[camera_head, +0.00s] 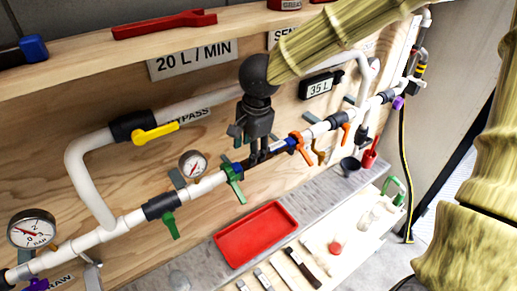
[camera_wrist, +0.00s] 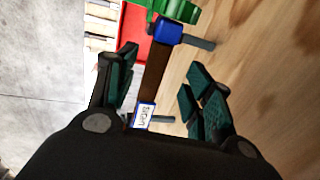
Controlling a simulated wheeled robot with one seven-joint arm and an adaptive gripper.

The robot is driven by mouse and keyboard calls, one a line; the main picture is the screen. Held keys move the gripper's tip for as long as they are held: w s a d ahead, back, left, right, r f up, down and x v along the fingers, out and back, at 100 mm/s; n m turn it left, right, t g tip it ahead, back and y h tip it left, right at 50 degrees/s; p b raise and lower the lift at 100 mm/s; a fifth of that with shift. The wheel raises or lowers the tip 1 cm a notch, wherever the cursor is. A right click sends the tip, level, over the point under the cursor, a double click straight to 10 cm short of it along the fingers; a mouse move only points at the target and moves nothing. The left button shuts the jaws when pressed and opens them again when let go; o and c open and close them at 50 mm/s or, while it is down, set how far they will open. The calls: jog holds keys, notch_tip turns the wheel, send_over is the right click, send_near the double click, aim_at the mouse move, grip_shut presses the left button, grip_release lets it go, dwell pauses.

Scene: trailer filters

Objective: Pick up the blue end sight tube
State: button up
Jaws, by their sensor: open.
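The sight tube (camera_wrist: 153,72) is a dark brown length with blue ends, running between my fingers in the wrist view. A small white label with dark lettering shows at its nearer blue end (camera_wrist: 145,116). In the head view its blue end (camera_head: 291,143) sits in the white pipe line, just right of my gripper. My gripper (camera_head: 257,157) points down at the pipe, its fingers hiding part of the tube. In the wrist view my gripper (camera_wrist: 160,64) is open, one finger on each side of the tube, with visible gaps.
A green valve handle (camera_head: 234,182) is close left of my gripper, an orange one (camera_head: 301,147) close right. Plywood (camera_head: 130,185) backs the pipe. A red tray (camera_head: 257,235) lies below on the bench. A gauge (camera_head: 193,164) stands to the left.

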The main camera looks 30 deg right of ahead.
jog(key=f, duration=0.1)
jog(key=w+f, duration=0.1)
jog(key=f, duration=0.1)
jog(key=f+p, duration=0.1)
jog(key=shift+w+d+f, duration=0.2)
jog(key=shift+w+f, duration=0.05)
jog(key=shift+f, duration=0.3)
jog(key=shift+s, duration=0.6)
jog(key=shift+w+f, duration=0.15)
jog(key=shift+w, duration=0.05)
jog(key=shift+w+f, duration=0.1)
jog(key=shift+w, duration=0.1)
jog(key=shift+c, duration=1.2)
jog(key=c, duration=0.3)
jog(key=shift+s+r, duration=0.2)
jog(key=shift+s, duration=0.05)
grip_shut()
jog(key=shift+w+f, duration=0.1)
jog(key=shift+w, duration=0.05)
